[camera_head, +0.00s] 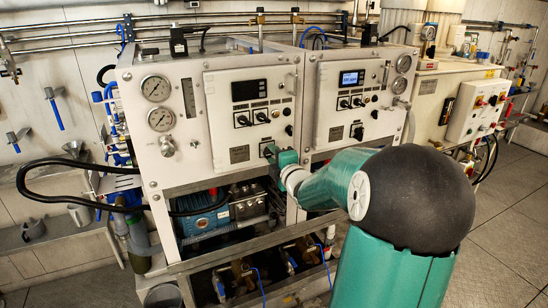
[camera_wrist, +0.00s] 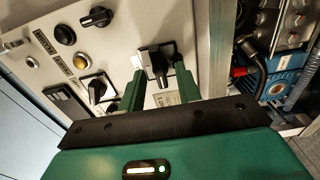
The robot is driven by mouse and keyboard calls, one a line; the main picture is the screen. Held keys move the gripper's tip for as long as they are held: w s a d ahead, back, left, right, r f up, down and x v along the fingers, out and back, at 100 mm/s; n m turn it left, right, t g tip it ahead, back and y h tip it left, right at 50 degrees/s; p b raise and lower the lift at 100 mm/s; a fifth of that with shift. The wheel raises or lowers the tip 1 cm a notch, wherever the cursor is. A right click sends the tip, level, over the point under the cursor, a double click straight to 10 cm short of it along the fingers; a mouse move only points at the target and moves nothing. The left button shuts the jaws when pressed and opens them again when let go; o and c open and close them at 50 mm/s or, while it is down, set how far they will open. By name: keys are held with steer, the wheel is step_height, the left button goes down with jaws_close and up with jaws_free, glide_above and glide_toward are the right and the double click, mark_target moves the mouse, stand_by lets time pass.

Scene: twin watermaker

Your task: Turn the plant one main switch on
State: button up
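The left watermaker panel (camera_head: 250,105) has a dark display (camera_head: 249,90). My gripper (camera_head: 275,154) is at this panel's lower right corner and hides the switch there in the head view. In the wrist view, a black rotary switch (camera_wrist: 158,62) on a pale square plate stands between the two green fingers of my gripper (camera_wrist: 159,74). The fingers are apart, one on each side of the handle, with gaps showing beside it. The handle points roughly along the fingers. Panel labels are too small to read.
A similar right panel (camera_head: 345,100) has a lit blue display (camera_head: 352,78). A blue motor (camera_head: 202,213) and hoses lie below the left panel.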

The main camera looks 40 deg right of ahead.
steer(key=shift+c, duration=0.4)
jaws_close()
steer(key=m, duration=0.4)
steer(key=shift+m, duration=0.3)
steer(key=m, duration=0.4)
steer(key=shift+m, duration=0.3)
steer(key=m, duration=0.4)
steer(key=shift+m, duration=2.4)
